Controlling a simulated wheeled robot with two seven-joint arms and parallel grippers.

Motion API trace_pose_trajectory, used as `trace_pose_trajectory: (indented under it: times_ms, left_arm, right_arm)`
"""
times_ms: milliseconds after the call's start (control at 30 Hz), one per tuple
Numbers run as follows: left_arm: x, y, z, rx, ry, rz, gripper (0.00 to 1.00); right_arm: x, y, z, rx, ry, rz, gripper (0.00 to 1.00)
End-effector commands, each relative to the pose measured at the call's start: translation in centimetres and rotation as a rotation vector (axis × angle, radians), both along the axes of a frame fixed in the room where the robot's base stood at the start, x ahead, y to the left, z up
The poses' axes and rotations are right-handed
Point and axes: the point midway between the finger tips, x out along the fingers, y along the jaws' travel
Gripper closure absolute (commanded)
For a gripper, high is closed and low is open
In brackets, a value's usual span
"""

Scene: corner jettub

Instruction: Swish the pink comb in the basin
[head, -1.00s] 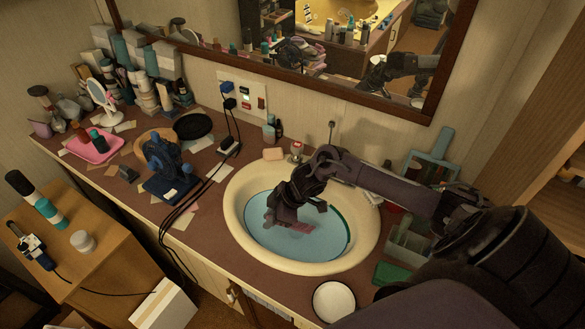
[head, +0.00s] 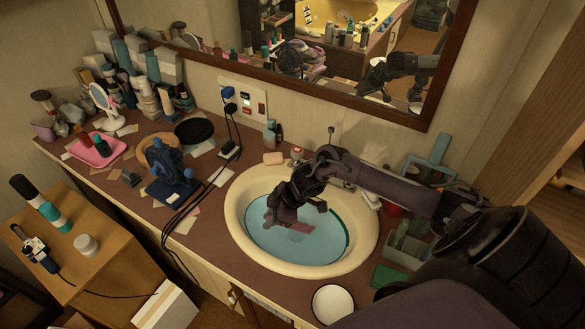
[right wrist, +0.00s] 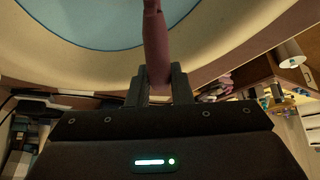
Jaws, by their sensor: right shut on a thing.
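The basin (head: 232,217) is an oval cream sink set in the counter, with pale blue water (head: 270,245) inside. My right gripper (head: 286,218) reaches down over the basin from the right. It is shut on the pink comb (head: 302,227), which shows dimly just below the fingers, at or in the water; its depth cannot be told. In the right wrist view the comb (right wrist: 156,45) stands up between the two fingers (right wrist: 158,82), with the basin's rim (right wrist: 215,50) and blue water (right wrist: 90,20) behind it. My left gripper is not in view.
Soap (head: 273,158) and the tap (head: 297,152) stand behind the basin. A white bowl (head: 333,303) is at the front, and a caddy (head: 405,248) and green sponge (head: 391,276) are to the right. Black cables (head: 182,213) run left of the basin. A mirror (head: 340,85) is behind.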

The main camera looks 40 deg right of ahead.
Motion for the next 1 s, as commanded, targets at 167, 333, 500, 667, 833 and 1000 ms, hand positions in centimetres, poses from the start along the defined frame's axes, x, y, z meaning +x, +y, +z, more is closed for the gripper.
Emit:
trace_pose_trajectory:
  times_ms: [167, 333, 500, 667, 833, 1000]
  left_arm:
    - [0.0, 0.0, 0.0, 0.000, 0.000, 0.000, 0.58]
    - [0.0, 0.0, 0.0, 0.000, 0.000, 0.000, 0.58]
    - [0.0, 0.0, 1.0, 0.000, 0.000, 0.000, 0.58]
    - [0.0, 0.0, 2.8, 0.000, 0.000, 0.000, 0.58]
    - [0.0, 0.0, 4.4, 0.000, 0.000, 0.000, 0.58]
    - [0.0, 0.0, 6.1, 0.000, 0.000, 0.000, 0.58]
  right_arm:
    - [0.0, 0.0, 0.0, 0.000, 0.000, 0.000, 1.00]
    - [0.0, 0.0, 0.1, 0.000, 0.000, 0.000, 1.00]
    - [0.0, 0.0, 1.1, 0.000, 0.000, 0.000, 1.00]
    - [0.0, 0.0, 2.8, 0.000, 0.000, 0.000, 1.00]
    - [0.0, 0.0, 4.5, 0.000, 0.000, 0.000, 1.00]
    - [0.0, 0.0, 6.2, 0.000, 0.000, 0.000, 1.00]
